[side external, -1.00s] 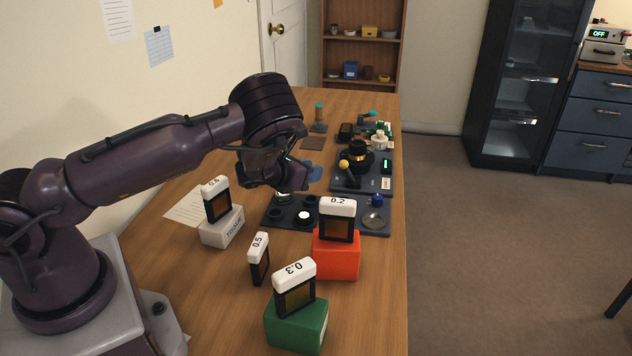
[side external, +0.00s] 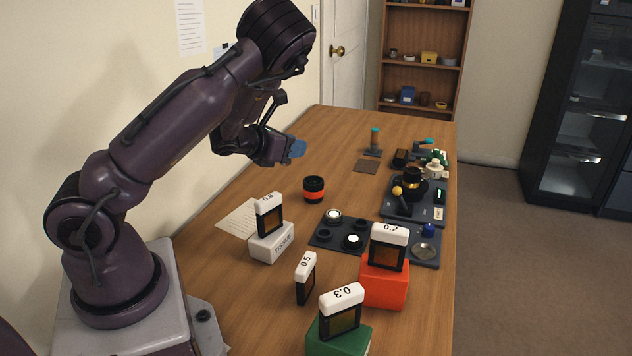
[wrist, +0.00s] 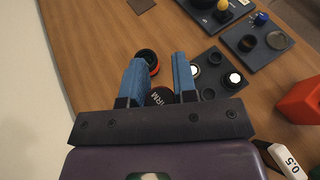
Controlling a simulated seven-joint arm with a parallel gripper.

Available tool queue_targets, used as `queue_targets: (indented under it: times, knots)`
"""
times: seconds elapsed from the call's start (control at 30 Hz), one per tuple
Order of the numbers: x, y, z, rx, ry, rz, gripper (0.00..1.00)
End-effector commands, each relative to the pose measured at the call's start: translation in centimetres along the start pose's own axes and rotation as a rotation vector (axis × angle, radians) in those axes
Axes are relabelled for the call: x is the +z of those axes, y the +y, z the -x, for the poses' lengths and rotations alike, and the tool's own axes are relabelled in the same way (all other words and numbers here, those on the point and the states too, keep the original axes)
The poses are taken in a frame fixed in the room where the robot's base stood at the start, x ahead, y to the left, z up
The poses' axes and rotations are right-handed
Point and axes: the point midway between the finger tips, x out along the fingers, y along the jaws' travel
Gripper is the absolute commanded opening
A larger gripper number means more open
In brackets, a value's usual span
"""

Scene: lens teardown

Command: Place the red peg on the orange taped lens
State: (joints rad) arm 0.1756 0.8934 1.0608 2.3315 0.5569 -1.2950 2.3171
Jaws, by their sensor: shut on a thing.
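The orange taped lens (side external: 313,189) is a short black barrel with an orange band, upright on the bare wood. It also shows in the wrist view (wrist: 148,59), just beyond my fingers. My gripper (side external: 295,149), with blue fingers, is raised above and behind the lens in the side view. In the wrist view my gripper (wrist: 157,80) is shut on a round black piece with white letters (wrist: 161,97), partly cut off by the gripper body. Its lower part is hidden, and the side view does not show it clearly. I cannot pick out a red peg in either view.
A dark tray (side external: 325,240) with round lens parts lies right of the lens. Blocks holding numbered filters stand nearer, including a red block (side external: 384,284) and a green block (side external: 338,338). A dark tool tray (side external: 395,213) lies farther right. Wood around the lens is clear.

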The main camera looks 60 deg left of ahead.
Motion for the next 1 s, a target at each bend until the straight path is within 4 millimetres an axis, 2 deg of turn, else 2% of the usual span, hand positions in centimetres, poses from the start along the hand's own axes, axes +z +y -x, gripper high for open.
queue_targets:
  times: [0.03, 0.1, 0.2, 0.3, 0.37, 0.67, 0.8, 1.0]
  knots:
    - [0.6, 1.2, 0.3, -0.006, -0.005, -0.002, 0.04]
    - [1.1, 2.0, 0.6, -0.032, -0.004, -0.013, 0.04]
    - [1.2, 1.7, 0.5, -0.084, -0.001, -0.035, 0.04]
    - [0.9, 1.4, -0.4, -0.121, 0.003, -0.053, 0.04]
    - [0.8, 1.6, -1.5, -0.126, 0.003, -0.055, 0.04]
    - [0.4, 4.0, -9.3, -0.127, 0.002, -0.054, 0.04]
    - [-1.4, 4.7, -12.2, -0.124, 0.003, -0.052, 0.04]
    - [-2.7, 5.2, -14.6, -0.124, 0.002, -0.052, 0.04]
